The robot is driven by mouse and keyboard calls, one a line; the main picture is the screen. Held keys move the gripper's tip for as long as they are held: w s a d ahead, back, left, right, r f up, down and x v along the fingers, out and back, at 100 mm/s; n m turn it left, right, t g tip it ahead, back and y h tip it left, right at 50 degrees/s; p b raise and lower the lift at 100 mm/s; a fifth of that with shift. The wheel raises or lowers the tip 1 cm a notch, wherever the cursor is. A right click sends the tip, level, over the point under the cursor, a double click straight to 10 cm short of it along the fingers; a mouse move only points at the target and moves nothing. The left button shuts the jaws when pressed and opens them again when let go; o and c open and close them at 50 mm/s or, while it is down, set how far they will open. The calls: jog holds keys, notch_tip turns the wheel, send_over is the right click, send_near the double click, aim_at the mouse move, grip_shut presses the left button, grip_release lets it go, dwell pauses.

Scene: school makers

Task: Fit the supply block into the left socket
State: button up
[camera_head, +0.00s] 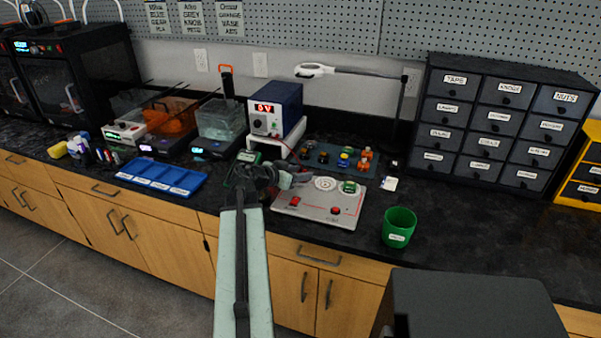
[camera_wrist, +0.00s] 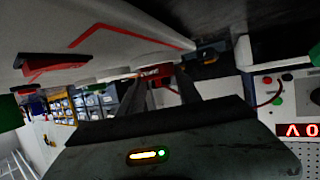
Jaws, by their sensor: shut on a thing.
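My gripper (camera_head: 288,178) reaches in over the left back edge of the grey circuit board (camera_head: 312,211). In the wrist view, its two dark fingers (camera_wrist: 160,88) are shut on a small red block, which I take to be the supply block (camera_wrist: 154,71). The fingers hide part of it, and I cannot tell whether it touches the board. The board, with its red lines, also fills the upper left of the wrist view (camera_wrist: 150,18). It carries red parts, a pale round dial and a green block (camera_head: 349,187). I cannot make out the left socket clearly.
A power supply (camera_head: 272,110) with a red display stands behind my gripper. A dark tray (camera_head: 322,158) of coloured parts lies behind the board. A green cup (camera_head: 399,227) stands to the right, and a blue tray (camera_head: 162,178) lies to the left. The counter right of the cup is clear.

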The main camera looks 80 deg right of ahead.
jog(key=shift+f, duration=0.15)
jog(key=o, duration=1)
jog(key=shift+o, duration=0.4)
